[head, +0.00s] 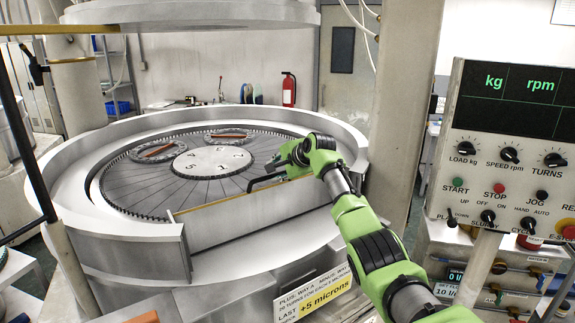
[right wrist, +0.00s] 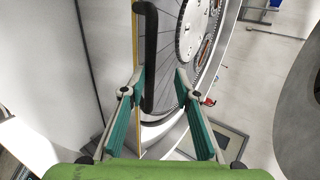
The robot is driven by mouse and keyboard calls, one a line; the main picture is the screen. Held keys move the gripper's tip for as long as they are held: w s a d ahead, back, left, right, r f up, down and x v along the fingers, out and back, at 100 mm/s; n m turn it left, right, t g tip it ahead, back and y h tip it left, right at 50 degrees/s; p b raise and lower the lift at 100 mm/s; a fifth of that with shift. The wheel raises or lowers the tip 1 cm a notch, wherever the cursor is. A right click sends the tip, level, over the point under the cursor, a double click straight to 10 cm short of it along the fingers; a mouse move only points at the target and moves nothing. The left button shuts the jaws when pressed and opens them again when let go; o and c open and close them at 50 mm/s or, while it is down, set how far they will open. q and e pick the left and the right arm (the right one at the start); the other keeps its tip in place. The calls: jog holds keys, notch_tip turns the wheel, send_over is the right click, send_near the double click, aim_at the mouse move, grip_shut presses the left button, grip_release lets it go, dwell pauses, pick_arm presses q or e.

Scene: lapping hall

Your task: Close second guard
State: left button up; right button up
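The lapping machine's round plate (head: 235,190) sits inside a pale ring wall (head: 130,245). A flat pale guard panel (head: 250,212) with a thin yellow edge stands across the front of the ring. A black bar handle (head: 262,181) shows at its top, and fills the middle of the right wrist view (right wrist: 148,60). My right gripper (head: 280,163) is at the handle. In the right wrist view its two teal fingers (right wrist: 154,90) are spread, with the handle's lower end between them and gaps visible. My left gripper is not in view.
A control panel (head: 510,150) with knobs stands at right, beside a thick column (head: 408,100). A large upper disc (head: 190,12) hangs above the plate. A dark rod (head: 25,150) crosses the left side. A red extinguisher (head: 289,90) is at the back wall.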

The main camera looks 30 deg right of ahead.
jog(key=v, duration=0.9)
jog(key=shift+s, duration=0.15)
